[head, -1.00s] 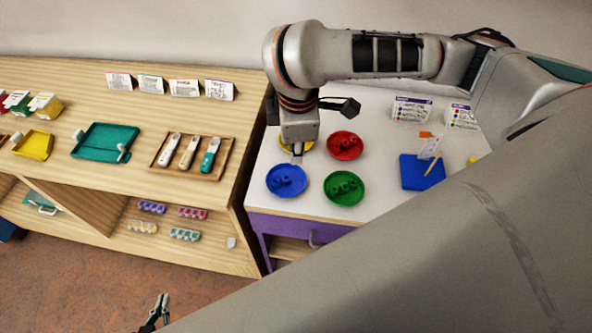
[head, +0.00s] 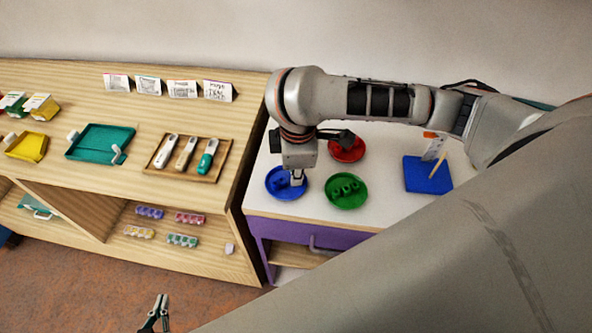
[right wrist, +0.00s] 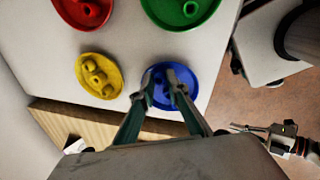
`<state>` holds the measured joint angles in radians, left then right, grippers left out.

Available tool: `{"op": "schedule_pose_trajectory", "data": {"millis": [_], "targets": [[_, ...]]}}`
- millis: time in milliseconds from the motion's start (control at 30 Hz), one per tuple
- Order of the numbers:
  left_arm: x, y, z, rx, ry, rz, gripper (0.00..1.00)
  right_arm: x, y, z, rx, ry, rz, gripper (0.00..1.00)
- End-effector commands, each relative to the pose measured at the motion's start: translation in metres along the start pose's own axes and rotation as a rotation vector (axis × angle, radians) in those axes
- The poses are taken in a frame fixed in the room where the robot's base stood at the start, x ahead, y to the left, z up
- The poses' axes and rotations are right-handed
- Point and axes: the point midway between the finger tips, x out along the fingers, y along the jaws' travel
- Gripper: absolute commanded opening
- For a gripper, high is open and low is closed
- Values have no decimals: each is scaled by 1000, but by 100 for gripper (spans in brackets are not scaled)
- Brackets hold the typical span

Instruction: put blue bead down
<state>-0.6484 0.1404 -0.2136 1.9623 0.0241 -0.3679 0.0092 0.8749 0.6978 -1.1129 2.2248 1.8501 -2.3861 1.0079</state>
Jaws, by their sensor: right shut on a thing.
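My right gripper (head: 298,180) points down over the blue dish (head: 276,190) on the white table. In the right wrist view its fingers (right wrist: 170,82) reach over the blue dish (right wrist: 190,92), shut on a blue bead that barely stands out against the dish. Whether the bead touches the dish I cannot tell. Other blue beads lie in the dish. My left gripper (head: 161,299) is open and empty, low over the floor, away from the table.
The red dish (head: 346,150), green dish (head: 345,192) and yellow dish (right wrist: 99,76) hold beads of their own colours. A blue board (head: 427,176) lies to the right. A wooden shelf (head: 240,150) with trays adjoins the left.

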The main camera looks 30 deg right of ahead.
Motion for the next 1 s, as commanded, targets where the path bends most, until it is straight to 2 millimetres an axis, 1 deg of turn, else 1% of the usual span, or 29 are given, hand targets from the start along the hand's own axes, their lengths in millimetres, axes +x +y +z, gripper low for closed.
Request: {"op": "schedule_pose_trajectory", "data": {"millis": [367,400,433,467,1000], "targets": [[-2,-1,-2,-1,-3,-1,0,11,-4,1,-1,-4,-6,6],[-2,-1,-2,-1,-3,-1,0,12,-4,1,-1,-4,-7,22],[-2,-1,-2,-1,-3,-1,0,12,-4,1,-1,-4,-8,30],[-2,-1,-2,-1,-3,-1,0,13,-5,1,-1,-5,-9,31],[-2,-1,-3,-1,1,-2,0,12,-6,2,-1,-7,-13,31]]}}
